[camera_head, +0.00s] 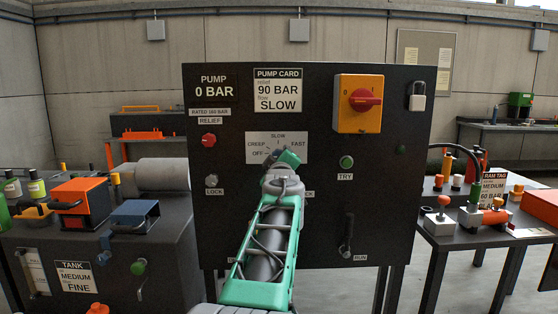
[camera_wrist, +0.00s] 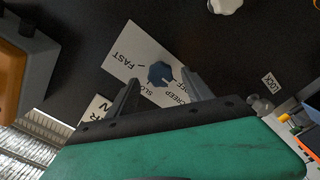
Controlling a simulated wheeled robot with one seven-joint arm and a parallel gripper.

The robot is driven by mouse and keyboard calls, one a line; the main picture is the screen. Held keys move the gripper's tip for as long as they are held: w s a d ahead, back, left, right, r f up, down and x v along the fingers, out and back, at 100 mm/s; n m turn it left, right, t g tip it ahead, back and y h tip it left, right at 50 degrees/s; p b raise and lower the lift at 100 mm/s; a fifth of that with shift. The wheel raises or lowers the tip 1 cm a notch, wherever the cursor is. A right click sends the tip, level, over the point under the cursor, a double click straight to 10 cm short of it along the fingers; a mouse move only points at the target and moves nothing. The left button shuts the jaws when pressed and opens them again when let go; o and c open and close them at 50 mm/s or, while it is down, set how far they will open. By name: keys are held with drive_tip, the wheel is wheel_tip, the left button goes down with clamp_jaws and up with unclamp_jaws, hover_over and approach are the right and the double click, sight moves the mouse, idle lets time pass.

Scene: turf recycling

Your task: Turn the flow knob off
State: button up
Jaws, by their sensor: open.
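The flow knob (camera_wrist: 158,72) is a small dark blue knob on a white plate (camera_wrist: 124,44) marked FAST, SLOW, CREEP and OFF in the wrist view. A light mark on the knob seems to face the CREEP and OFF side; its exact setting is unclear. My gripper (camera_wrist: 160,78) is open, with one finger on each side of the knob in that view. Whether the fingers touch it cannot be told. In the head view the plate (camera_head: 262,150) shows, but my gripper (camera_head: 289,158) and arm hide most or all of the knob.
The black pump panel (camera_head: 230,235) also bears a red relief knob (camera_head: 209,140), a red switch on a yellow box (camera_head: 364,99), a green TRY button (camera_head: 346,162) and a lever (camera_head: 347,236). Benches with equipment stand left and right.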

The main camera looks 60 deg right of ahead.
drive_tip(key=shift+v, duration=2.35)
